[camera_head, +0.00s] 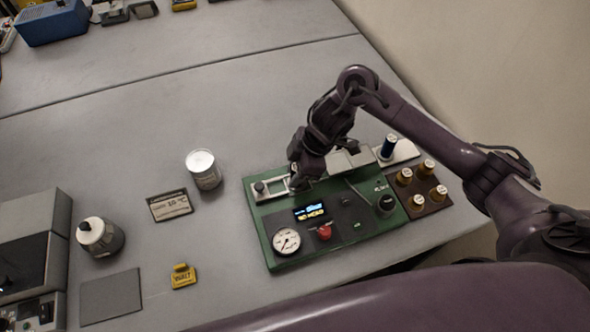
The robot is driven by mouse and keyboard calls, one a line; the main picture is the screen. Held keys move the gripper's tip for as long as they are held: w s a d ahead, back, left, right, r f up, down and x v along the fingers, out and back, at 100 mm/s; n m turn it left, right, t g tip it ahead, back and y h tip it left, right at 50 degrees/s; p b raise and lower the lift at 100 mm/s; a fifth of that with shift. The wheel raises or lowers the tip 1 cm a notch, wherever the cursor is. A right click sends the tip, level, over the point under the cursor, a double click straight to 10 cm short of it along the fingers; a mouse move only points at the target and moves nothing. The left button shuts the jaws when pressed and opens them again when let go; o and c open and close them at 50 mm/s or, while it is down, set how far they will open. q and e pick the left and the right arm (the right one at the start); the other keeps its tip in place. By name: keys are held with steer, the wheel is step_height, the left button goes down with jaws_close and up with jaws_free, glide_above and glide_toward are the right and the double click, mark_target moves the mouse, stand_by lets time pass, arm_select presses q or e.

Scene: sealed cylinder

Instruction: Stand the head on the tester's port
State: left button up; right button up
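The tester (278,226) is a green panel with a white gauge, a small lit display (311,212), a red button and a black knob. A pale slotted plate (272,194) with a small dark knob lies at its upper left. My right gripper (298,182) points down at the right end of this plate, low over the tester. Its fingers are dark and small, and what lies between them is hidden. I cannot make out the port clearly or tell which thing is the head. My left gripper is out of view.
A white-topped can (203,169), a label card (170,205), a yellow tag (183,276) and a bottle (100,237) are left.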

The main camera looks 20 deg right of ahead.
steer(key=o, duration=0.4)
steer(key=shift+o, duration=0.2)
steer(key=shift+r, duration=0.25)
steer(key=p+v, duration=0.1)
steer(key=v, duration=1)
steer(key=shift+d+r, duration=0.15)
steer(key=shift+r, duration=0.25)
